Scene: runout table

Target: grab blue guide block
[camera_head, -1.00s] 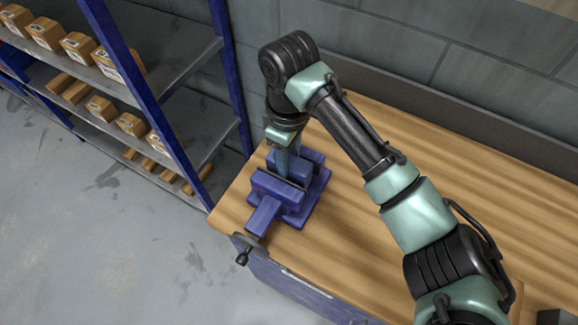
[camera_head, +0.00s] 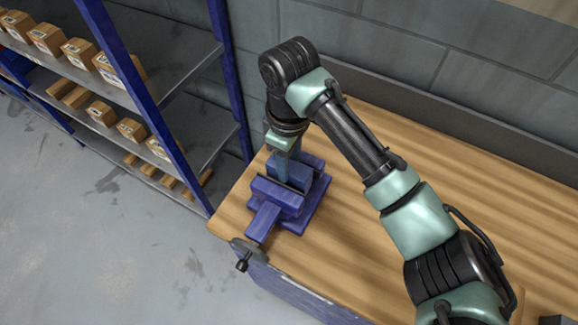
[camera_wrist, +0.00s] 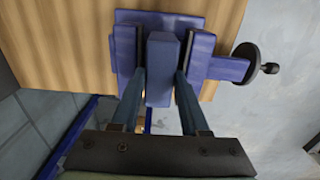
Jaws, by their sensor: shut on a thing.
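The blue guide block (camera_wrist: 160,58) sits between the two jaws of a blue vise (camera_wrist: 127,46) in the wrist view. My gripper (camera_wrist: 161,78) is shut on the block, one finger on each side of it. In the head view, my gripper (camera_head: 284,172) points down into the vise (camera_head: 267,221) at the table's left end. The block (camera_head: 298,174) shows there partly behind a finger and the front jaw. Its lower part is hidden in the vise.
The wooden table (camera_head: 420,200) runs right from the vise, mostly clear. The vise's black crank handle (camera_head: 243,262) sticks out past the front edge. A blue-posted shelf (camera_head: 190,65) with several cardboard boxes stands at left. A grey wall (camera_head: 440,60) is behind.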

